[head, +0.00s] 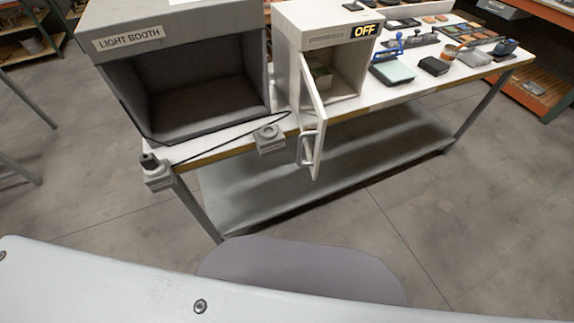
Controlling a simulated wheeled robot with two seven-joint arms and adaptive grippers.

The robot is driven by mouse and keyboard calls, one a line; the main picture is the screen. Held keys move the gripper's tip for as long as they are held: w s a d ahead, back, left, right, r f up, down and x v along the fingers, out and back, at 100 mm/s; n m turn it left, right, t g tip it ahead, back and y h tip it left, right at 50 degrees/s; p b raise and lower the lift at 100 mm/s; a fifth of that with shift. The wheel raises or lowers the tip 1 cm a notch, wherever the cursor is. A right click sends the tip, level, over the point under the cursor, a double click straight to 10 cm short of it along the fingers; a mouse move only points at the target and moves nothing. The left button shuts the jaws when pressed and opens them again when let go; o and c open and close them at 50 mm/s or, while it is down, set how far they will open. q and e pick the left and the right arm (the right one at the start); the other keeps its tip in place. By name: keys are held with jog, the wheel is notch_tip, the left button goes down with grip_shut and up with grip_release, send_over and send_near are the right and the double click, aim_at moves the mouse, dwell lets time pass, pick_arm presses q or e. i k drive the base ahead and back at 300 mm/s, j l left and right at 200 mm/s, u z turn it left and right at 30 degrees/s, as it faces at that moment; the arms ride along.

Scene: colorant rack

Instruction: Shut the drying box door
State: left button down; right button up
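The drying box (290,22) stands on the white bench, a pale box with an "OFF" sign (364,31) on its upper front. Its door (313,110) is open, swung out toward me from the left edge of the opening and reaching past the bench's front edge. A grey handle (306,148) is on the door's lower outer part. Neither of my grippers shows in the head view.
The light booth (175,70) stands left of the drying box. A cable and small grey blocks (268,139) are at the bench's front edge. Trays and tools (394,70) lie to the right. A lower shelf (380,150) runs under the bench. The floor in front is clear.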

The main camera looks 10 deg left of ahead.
aim_at(313, 163)
jog(key=k, duration=0.45)
jog(key=k+l+z, duration=0.1)
jog(key=k, duration=0.3)
